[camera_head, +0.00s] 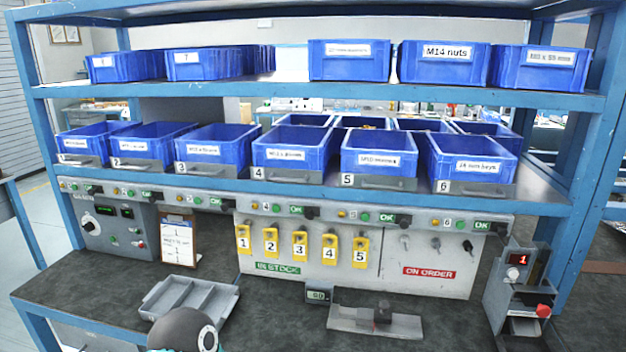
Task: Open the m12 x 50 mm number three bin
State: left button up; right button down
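The number three bin (215,143) is a blue open-topped bin on the middle shelf, left of centre, between bins 2 and 4. A grey flap (213,172) with a handle runs along its lower front, beside a white 3 on a black tag (181,168). Its label (203,151) is too small to read surely. The flap looks upright against the bin. Neither gripper's fingers are in view. A dark rounded part with a pale ring at the bottom edge looks like one of my arm links.
Bin 2 (146,146) and bin 4 (290,152) stand close on either side. Blue uprights and the upper shelf (270,94) frame the row. Below are yellow numbered tags (300,244), a clipboard (178,241), a grey tray (190,298) and a metal fixture (375,319).

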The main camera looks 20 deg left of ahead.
aim_at(214, 150)
jog(key=z, duration=1.8)
jog(key=i, duration=0.1)
jog(key=u, duration=3.05)
jog(key=k, duration=1.15)
jog(key=u, duration=0.75)
jog(key=i, duration=1.5)
jog(key=z, duration=0.55)
